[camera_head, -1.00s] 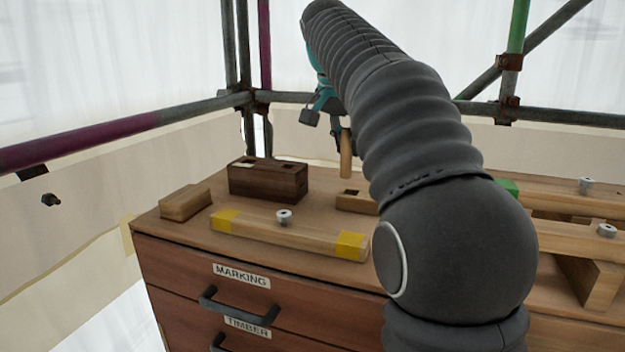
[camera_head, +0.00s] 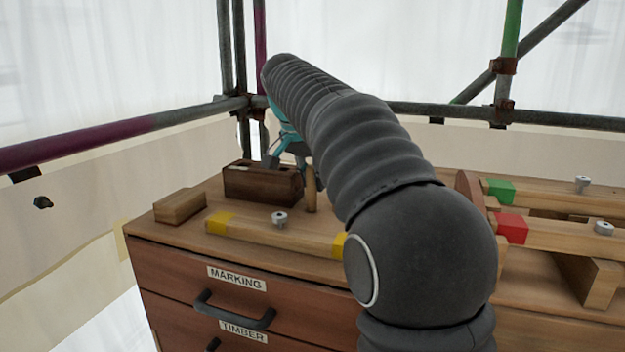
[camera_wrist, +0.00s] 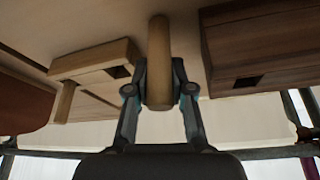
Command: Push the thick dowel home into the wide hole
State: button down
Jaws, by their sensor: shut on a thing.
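My gripper (camera_wrist: 160,84) is shut on a round, pale wooden dowel (camera_wrist: 158,45), which stands between its fingers in the wrist view. In the head view the dowel (camera_head: 311,192) hangs upright just right of a dark wooden block (camera_head: 262,188), its lower end near the bench top. The dark block (camera_wrist: 270,45) is to the right in the wrist view, with a square hole in its face. A lighter block (camera_wrist: 95,60) is to the left, also with a square dark hole. I cannot tell which hole is the wide one. My arm hides much of the gripper in the head view.
A wooden bar with yellow ends (camera_head: 265,234) and a metal knob lies along the bench front. A small wood block (camera_head: 180,205) sits at the left corner. Red-ended (camera_head: 511,228) and green-ended (camera_head: 499,190) timbers lie at right. Scaffold poles stand behind.

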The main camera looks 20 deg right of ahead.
jog(key=shift+f, duration=0.1)
jog(key=c, duration=1.3)
grip_release()
jog(key=shift+c, duration=0.2)
jog(key=o, duration=0.3)
